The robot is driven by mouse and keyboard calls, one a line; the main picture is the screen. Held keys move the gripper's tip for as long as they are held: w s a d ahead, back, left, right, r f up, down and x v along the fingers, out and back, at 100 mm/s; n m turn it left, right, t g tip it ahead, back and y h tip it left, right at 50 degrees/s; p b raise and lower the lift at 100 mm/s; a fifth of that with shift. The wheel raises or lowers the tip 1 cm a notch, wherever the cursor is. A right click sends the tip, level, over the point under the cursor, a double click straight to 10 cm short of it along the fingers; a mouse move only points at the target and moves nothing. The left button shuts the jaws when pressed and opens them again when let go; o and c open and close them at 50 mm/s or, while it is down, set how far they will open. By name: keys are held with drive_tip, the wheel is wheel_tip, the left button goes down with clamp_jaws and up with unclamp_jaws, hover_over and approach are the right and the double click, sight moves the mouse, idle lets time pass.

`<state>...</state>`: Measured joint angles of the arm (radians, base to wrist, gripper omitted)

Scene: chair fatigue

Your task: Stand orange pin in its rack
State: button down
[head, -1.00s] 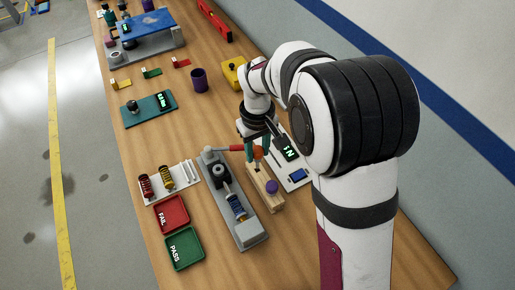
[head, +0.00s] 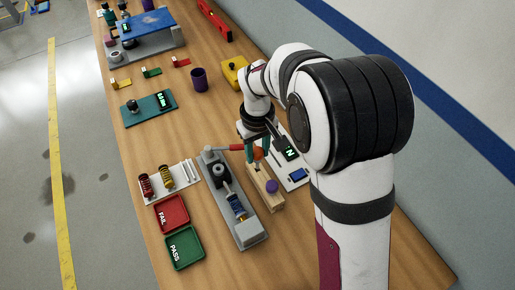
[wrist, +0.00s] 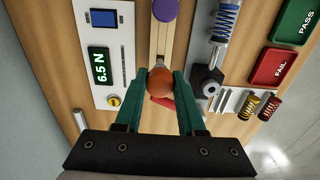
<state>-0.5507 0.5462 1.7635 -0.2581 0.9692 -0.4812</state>
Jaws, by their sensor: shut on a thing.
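My gripper (wrist: 161,90) is shut on the orange pin (wrist: 161,84), with a green finger on each side of its round orange head. In the head view my gripper (head: 258,160) is at the far end of the wooden rack (head: 264,193), with the orange pin (head: 258,153) between the fingers. The rack also shows in the wrist view (wrist: 153,42), running away from the pin's head. A purple-headed pin (head: 271,186) stands at the rack's near end.
A grey spring tester (head: 247,232) with a red-handled lever stands left of the rack. Red FAIL (head: 171,213) and green PASS (head: 184,248) trays and a spring holder (head: 170,181) are further left.

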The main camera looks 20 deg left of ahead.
sight(257, 168)
drive_tip(key=shift+f, duration=2.4)
drive_tip(key=shift+c, duration=2.2)
unclamp_jaws()
wheel_tip(257, 168, up, 16)
drive_tip(key=shift+f, duration=0.1)
